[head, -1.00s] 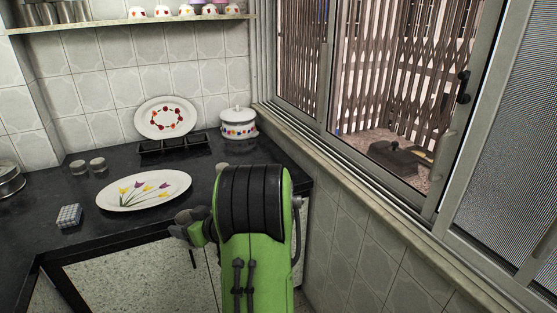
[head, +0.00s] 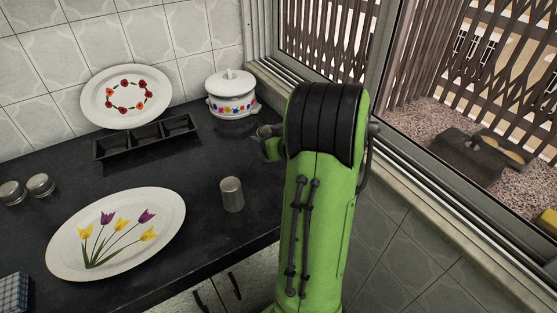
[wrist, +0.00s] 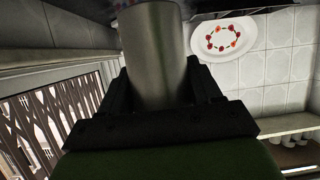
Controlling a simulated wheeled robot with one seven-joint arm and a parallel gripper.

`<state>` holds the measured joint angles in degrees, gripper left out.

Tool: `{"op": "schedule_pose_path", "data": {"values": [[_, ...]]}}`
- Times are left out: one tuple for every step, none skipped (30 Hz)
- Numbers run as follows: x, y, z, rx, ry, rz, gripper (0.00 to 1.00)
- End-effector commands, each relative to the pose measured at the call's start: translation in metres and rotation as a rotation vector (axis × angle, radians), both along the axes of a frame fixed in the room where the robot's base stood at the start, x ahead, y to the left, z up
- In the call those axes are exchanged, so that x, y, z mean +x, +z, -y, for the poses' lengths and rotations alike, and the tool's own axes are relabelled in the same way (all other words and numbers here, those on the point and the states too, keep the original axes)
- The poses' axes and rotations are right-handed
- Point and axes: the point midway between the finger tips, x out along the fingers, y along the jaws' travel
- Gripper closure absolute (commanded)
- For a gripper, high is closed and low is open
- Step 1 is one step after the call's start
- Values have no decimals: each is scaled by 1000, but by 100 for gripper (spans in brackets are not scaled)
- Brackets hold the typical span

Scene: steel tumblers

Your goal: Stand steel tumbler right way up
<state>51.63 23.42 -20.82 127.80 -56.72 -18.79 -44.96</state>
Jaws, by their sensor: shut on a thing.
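A steel tumbler (wrist: 155,45) is between the black fingers of my gripper (wrist: 162,78) in the wrist view. My gripper is shut on it. The tumbler's far end reaches the top of that view, near a dark surface. I cannot tell which end is its mouth or whether it touches that surface. In the head view my green arm hides the fingers and the held tumbler. Another steel tumbler (head: 232,194) stands on the dark counter (head: 205,235), right of the tulip plate, apart from my arm.
The tulip plate (head: 117,232) lies on the counter. Behind it are a black three-part tray (head: 147,138), a flower-ring plate (head: 127,97) leaning on the wall, and a lidded white pot (head: 232,94). Two small round tins (head: 40,185) stand left. The window sill (head: 310,110) borders the right.

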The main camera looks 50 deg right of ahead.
Motion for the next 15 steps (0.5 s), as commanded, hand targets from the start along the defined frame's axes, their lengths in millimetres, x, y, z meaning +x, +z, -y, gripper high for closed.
{"op": "schedule_pose_path", "data": {"values": [[0, -2, 0, 0, -1, 0, 72], [0, -6, 0, 1, -1, -1, 72], [0, -14, 0, 3, -2, -1, 72], [-1, -22, 0, 5, -3, -2, 72], [-1, -31, 0, 6, -3, -3, 72], [-1, -42, 0, 6, -4, -2, 72], [-1, -48, 0, 6, -3, -1, 72], [-1, -54, 0, 4, -3, -3, 72], [-1, -60, 0, 4, -3, -1, 72], [0, -63, 0, 3, -2, 0, 72], [0, -66, 0, 3, -1, 0, 72], [-1, -71, 0, 3, -1, -1, 72], [-1, -75, 0, 3, -2, -1, 72], [-1, -80, 0, 3, -3, -1, 72], [-1, -88, 0, 4, -3, -1, 72]]}}
